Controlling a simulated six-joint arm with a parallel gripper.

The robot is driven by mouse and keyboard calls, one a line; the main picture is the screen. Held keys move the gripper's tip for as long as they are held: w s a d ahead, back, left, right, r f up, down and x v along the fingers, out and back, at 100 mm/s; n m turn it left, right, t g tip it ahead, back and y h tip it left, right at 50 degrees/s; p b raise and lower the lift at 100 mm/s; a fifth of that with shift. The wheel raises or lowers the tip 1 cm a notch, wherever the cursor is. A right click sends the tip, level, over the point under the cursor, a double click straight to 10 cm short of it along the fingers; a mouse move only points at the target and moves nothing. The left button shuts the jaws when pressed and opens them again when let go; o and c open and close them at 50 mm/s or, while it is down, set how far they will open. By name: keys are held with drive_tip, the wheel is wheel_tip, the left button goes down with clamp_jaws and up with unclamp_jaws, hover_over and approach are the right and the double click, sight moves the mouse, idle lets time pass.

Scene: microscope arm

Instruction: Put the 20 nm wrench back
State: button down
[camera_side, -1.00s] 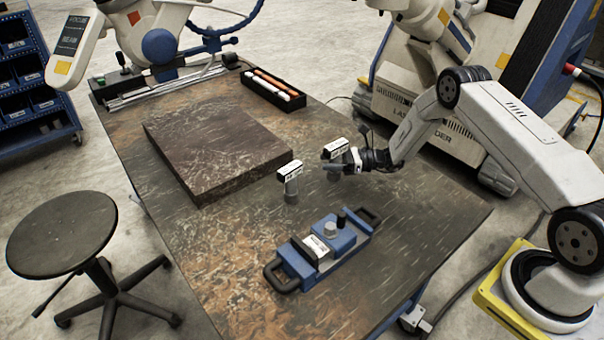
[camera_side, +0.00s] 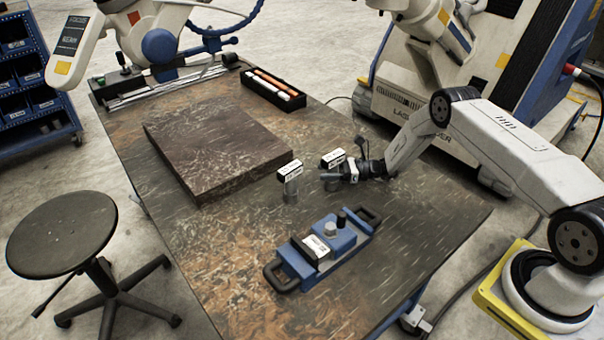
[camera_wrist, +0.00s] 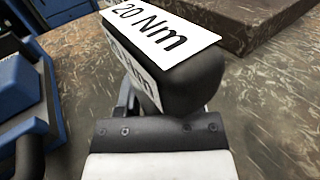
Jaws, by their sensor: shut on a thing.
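The 20 Nm wrench (camera_side: 332,160) has a black head with white labels on a grey shaft. It stands upright at the right of the pair on the table, its base at or very near the table top. My gripper (camera_side: 347,172) is shut on it from the right. In the wrist view the wrench's "20 Nm" label (camera_wrist: 160,28) fills the top, and the jaws are mostly hidden under the head. A second, similar wrench (camera_side: 290,180) stands upright just to its left, apart from it; its label is too small to read.
A blue fixture with handles (camera_side: 318,252) lies in front of the wrenches. A dark slab (camera_side: 215,148) is at the left. A black tray with several rods (camera_side: 273,92) is at the back. The front of the table (camera_side: 240,300) is clear.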

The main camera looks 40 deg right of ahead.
idle(0.3)
drive_tip(key=shift+c, duration=1.1)
unclamp_jaws()
drive_tip(key=shift+f, duration=0.1)
drive_tip(key=shift+d, duration=0.1)
drive_tip(key=v, duration=1.2)
